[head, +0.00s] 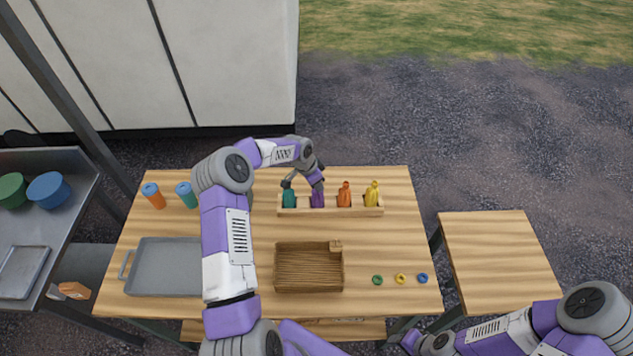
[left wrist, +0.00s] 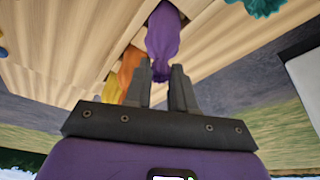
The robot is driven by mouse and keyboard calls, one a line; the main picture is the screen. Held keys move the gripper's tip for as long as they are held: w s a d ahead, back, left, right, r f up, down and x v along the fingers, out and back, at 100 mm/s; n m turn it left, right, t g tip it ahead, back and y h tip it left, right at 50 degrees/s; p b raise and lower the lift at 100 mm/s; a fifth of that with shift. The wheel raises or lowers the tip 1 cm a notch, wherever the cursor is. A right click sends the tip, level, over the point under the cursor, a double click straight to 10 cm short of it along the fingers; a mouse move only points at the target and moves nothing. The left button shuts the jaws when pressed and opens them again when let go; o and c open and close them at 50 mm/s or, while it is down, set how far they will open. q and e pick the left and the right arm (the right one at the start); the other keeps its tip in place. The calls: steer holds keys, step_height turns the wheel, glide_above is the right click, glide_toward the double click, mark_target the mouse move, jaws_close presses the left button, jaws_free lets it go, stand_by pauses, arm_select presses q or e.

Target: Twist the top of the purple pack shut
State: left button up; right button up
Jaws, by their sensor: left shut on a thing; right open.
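The purple pack (head: 317,200) stands upright in a low wooden rack (head: 331,210) at the back of the table, between a teal pack (head: 289,198) and an orange pack (head: 344,195). My left gripper (head: 318,186) reaches down on it from above and is shut on its top. In the left wrist view the purple pack (left wrist: 162,35) bulges beyond the fingertips (left wrist: 160,72), its narrow end between them. My right gripper (head: 411,342) is low at the table's front edge, open and away from the packs.
A yellow pack (head: 372,194) stands at the rack's right end. A slatted wooden tray (head: 309,288), a grey tray (head: 165,267) and small green, yellow and blue rings (head: 401,279) lie nearer. Two cylinders (head: 154,196) stand at back left. The side table (head: 497,254) is bare.

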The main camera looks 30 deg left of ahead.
arm_select(q)
steer(key=m, duration=0.2)
steer(key=m+g+h+b, duration=0.1)
steer(key=m, duration=0.1)
steer(key=shift+d+f+m, duration=0.15)
steer(key=shift+f+m, duration=0.05)
steer(key=shift+m, duration=0.1)
steer(key=m+g+h+b, duration=0.1)
steer(key=m+b, duration=0.2)
steer(key=m, duration=0.2)
steer(key=m+g+b, duration=0.1)
steer(key=m, duration=0.3)
steer(key=shift+d+g, duration=0.1)
steer(key=shift+g, duration=0.2)
steer(key=shift+m+g, duration=0.3)
steer(key=shift+m, duration=0.9)
steer(key=o, duration=0.7)
steer(key=shift+r, duration=0.1)
steer(key=shift+c, duration=0.2)
steer(key=shift+r, duration=0.1)
steer(key=shift+a+r+p, duration=0.2)
steer(key=shift+r+p, duration=1.05)
steer(key=shift+r, duration=1.3)
